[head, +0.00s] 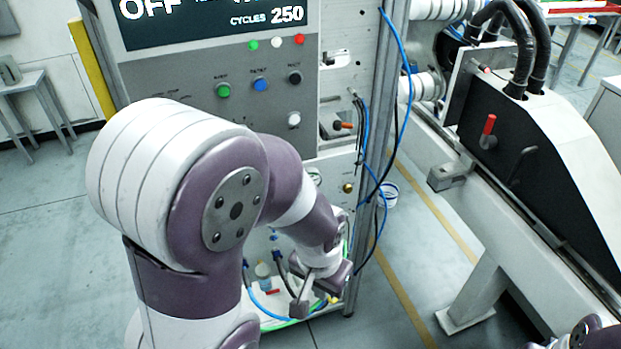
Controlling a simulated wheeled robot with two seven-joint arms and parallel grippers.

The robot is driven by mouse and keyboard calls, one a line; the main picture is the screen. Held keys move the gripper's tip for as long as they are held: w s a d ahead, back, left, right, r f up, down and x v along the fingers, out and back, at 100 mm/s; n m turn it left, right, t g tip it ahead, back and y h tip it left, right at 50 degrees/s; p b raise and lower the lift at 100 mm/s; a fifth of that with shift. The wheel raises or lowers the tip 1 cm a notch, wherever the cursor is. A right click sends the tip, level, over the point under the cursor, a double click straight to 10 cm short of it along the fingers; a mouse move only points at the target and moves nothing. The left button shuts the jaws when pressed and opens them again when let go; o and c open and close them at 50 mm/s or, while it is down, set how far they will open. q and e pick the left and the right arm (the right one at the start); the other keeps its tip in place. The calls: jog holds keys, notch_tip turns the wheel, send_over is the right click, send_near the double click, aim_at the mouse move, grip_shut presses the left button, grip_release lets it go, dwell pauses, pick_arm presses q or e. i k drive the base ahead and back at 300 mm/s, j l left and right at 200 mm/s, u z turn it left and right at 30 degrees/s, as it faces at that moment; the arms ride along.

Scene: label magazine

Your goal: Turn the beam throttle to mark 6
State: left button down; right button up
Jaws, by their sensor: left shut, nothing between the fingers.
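No part in view carries a readable mark 6, so I cannot tell for sure which one is the beam throttle. A red-handled lever (488,130) stands upright on the side of the sloping dark housing (555,170) at the right. An orange-tipped handle (342,125) sticks out of the grey cabinet (190,125). My left gripper (304,306) is low in front of the cabinet's lower right part, shut and empty, well away from both handles. My left arm hides much of the cabinet front. My right gripper is out of view; only a bit of that arm shows at bottom right.
The cabinet has a display (215,20) reading OFF and CYCLES 250, and several coloured buttons (261,84). Blue and black cables (375,190) hang along its right post. A metal rail (500,230) runs by the dark housing. Floor (425,265) between them is mostly clear.

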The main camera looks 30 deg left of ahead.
aim_at(347, 189)
jog(key=u, duration=1.1)
